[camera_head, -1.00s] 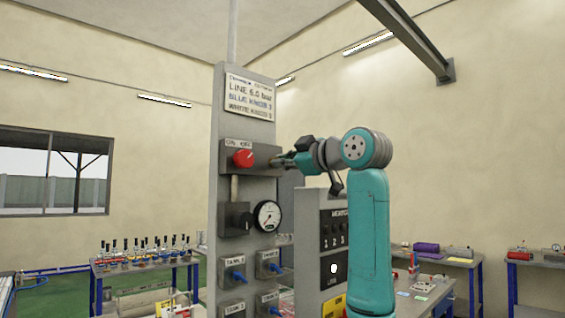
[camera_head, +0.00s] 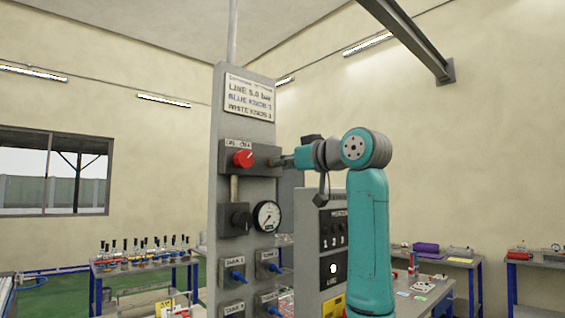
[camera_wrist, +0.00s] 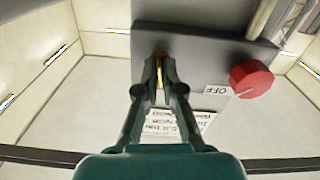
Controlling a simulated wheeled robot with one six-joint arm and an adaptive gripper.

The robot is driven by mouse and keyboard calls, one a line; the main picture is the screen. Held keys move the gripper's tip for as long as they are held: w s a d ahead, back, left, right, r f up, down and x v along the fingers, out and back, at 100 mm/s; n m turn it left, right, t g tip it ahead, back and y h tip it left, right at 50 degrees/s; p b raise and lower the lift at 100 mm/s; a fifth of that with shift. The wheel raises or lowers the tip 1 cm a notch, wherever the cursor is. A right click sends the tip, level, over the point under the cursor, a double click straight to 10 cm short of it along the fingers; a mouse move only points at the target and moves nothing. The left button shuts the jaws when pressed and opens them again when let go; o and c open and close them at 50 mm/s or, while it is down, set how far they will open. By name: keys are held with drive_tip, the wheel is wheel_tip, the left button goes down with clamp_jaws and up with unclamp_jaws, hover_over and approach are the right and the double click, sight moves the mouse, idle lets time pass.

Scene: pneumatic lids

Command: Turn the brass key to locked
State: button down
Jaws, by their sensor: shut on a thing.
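The brass key (camera_wrist: 159,68) sits in the grey box (camera_wrist: 198,52) in the wrist view, to the left of a red knob (camera_wrist: 251,79). My gripper (camera_wrist: 160,84) is shut on the key, with one finger on each side of it. Most of the key is hidden between the fingertips, and only a thin brass strip shows. In the head view my gripper (camera_head: 279,161) reaches the right end of the box (camera_head: 230,158), and the key there is too small to make out. No locked mark is readable near the key.
The box is mounted on a tall grey panel (camera_head: 222,110) with a pressure gauge (camera_head: 267,216) and blue valves (camera_head: 238,276) below. A second grey panel (camera_head: 308,240) stands close to my arm. Benches with small parts stand behind.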

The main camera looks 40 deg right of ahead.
drive_tip(key=m, duration=1)
drive_tip(key=shift+w+m, duration=0.1)
drive_tip(key=shift+m, duration=0.2)
idle(0.4)
drive_tip(key=c, duration=1.3)
unclamp_jaws()
drive_tip(key=s, duration=1.2)
drive_tip(key=shift+d, duration=0.2)
